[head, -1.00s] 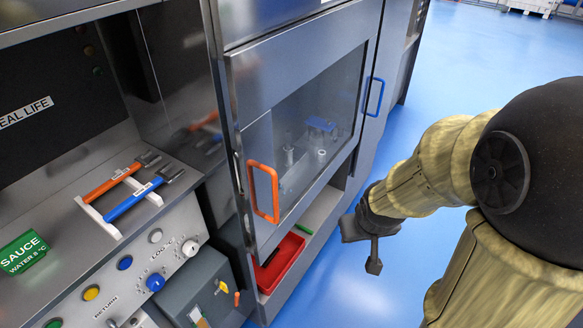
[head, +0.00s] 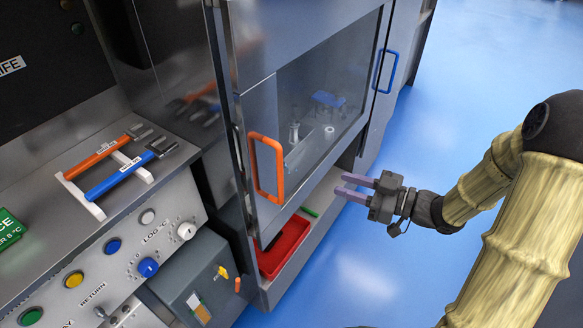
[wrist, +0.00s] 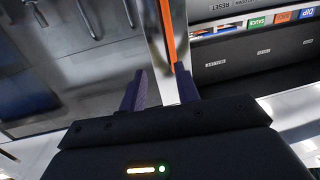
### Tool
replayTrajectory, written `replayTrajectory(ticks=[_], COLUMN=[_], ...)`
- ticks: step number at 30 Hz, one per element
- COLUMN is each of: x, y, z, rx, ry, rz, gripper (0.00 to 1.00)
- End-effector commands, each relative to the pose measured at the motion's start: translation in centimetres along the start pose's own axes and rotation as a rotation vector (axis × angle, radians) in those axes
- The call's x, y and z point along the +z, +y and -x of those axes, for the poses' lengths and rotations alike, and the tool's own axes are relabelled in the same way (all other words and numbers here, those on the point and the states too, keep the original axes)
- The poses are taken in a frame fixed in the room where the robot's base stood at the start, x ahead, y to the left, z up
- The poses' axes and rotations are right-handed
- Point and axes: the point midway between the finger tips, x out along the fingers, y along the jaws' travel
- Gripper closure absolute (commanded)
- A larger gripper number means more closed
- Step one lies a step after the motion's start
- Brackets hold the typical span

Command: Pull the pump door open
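The windowed door (head: 262,108) of the grey cabinet is closed or nearly so. Metal parts and a blue piece show behind its glass. Its upright orange handle (head: 280,178) is on the left side. No label naming the pump is readable. My gripper (head: 340,185) is open and empty, to the right of the handle, in front of the cabinet, with its two purple fingers pointing left. In the wrist view the orange handle (wrist: 167,32) lies ahead, above and between the fingers (wrist: 160,88), apart from them as far as I can tell.
A second, blue handle (head: 388,72) is on the cabinet farther right. A red tray (head: 284,247) sits low under the door. A counter with an orange and a blue tool (head: 118,180) and a knob panel (head: 110,255) is at left. Blue floor at right is clear.

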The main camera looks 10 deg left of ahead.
Motion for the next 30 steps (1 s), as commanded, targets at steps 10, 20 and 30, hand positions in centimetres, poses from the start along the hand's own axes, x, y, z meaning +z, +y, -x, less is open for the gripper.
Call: replayTrajectory(ticks=[10, 20, 30], x=[-0.5, -0.7, -1.2], y=[-1.2, -1.4, -1.9], z=[0.6, -1.0, -6.8], rx=[-0.077, -0.08, -0.081], ry=[0.078, 0.078, 0.077], rz=[-0.014, -0.013, -0.015], gripper=[0.68, 0.68, 0.68])
